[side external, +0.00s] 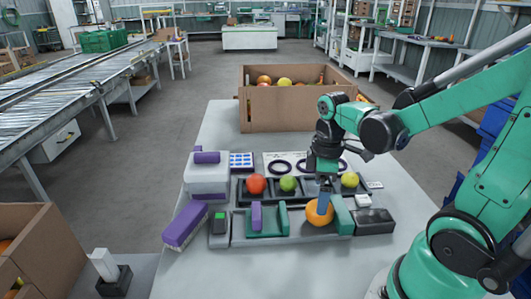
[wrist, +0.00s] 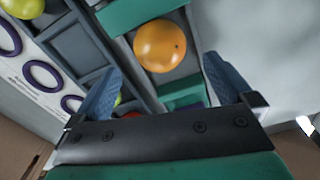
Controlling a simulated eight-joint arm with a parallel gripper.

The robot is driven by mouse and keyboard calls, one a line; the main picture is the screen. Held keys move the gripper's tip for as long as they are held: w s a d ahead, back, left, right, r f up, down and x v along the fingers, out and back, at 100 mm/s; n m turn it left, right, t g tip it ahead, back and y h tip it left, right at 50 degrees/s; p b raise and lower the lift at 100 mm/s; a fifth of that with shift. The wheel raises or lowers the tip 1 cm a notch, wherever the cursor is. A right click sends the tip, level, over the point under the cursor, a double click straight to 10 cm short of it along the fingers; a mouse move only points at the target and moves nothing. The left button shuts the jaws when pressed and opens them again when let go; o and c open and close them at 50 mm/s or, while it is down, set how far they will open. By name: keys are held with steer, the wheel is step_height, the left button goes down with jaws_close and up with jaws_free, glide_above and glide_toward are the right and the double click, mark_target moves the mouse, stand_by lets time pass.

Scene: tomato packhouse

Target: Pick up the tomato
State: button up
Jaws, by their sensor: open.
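A red tomato (side external: 256,184), a green tomato (side external: 288,184) and a yellow-green tomato (side external: 350,180) sit in the row behind.
Green dividers (side external: 342,214) stand beside the orange tomato. A purple brush (side external: 185,226) and a grey-white device (side external: 206,178) are at the left. Sizing rings (side external: 280,168) lie behind the trays. A cardboard box (side external: 285,118) of produce stands at the back. The table's front is clear.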

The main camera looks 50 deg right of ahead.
steer(key=shift+f, duration=2.65)
steer(key=c, duration=0.7)
